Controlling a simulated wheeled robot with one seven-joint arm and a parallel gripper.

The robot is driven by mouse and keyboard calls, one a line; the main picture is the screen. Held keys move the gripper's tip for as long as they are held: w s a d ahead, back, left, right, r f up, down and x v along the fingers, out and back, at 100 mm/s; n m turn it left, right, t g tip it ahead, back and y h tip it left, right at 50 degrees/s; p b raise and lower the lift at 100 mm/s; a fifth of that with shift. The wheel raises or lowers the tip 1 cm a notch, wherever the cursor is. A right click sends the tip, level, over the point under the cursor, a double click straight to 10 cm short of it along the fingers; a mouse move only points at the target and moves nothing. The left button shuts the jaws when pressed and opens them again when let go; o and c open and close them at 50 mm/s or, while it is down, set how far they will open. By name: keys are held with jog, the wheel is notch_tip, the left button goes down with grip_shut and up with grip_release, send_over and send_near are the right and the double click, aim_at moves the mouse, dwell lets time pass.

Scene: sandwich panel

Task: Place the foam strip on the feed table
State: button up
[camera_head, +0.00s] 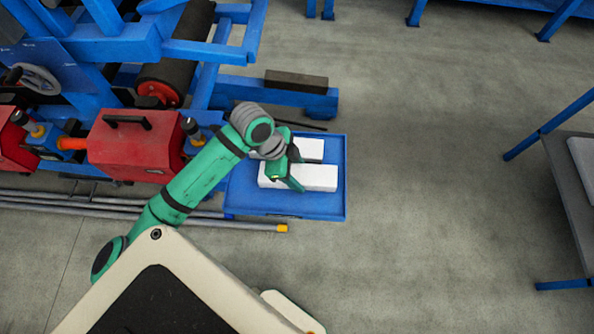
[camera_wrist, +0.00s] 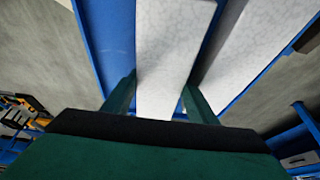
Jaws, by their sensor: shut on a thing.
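A white foam strip (camera_head: 318,178) is at the blue table (camera_head: 325,208), on or just above its top; I cannot tell if it touches. My gripper (camera_head: 287,178) is shut on this strip near its left part and hides some of it. In the wrist view the strip (camera_wrist: 172,50) runs between the two fingers (camera_wrist: 158,98). A second white foam strip (camera_head: 312,148) lies behind it on the blue table, partly hidden by my gripper; it also shows in the wrist view (camera_wrist: 258,40), to the right of the held one. No label marks which surface is the feed table.
A blue machine frame with a dark roller (camera_head: 178,52) and a red motor housing (camera_head: 133,145) stands left of the blue table. Long grey pipes (camera_head: 130,205) lie on the floor at left. A grey-topped bench (camera_head: 568,170) stands at the far right. The floor between is clear.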

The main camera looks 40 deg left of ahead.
aim_at(294, 174)
jog(key=shift+s+a, duration=0.15)
jog(key=shift+s, duration=0.1)
jog(key=o, duration=0.8)
jog(key=shift+o, duration=0.2)
jog(key=shift+f, duration=0.1)
jog(key=shift+w, duration=0.15)
jog(key=shift+r, duration=0.35)
jog(key=shift+o, duration=0.4)
jog(key=v, duration=1.1)
jog(key=shift+s, duration=0.25)
jog(key=shift+a+f, duration=0.1)
jog(key=shift+f, duration=0.8)
jog(key=x, duration=0.4)
jog(key=shift+w+f, duration=0.1)
jog(key=shift+f, duration=0.1)
jog(key=shift+d+x, duration=0.2)
jog(key=shift+x, duration=1.25)
jog(key=shift+d+x, duration=0.2)
jog(key=shift+x, duration=1.25)
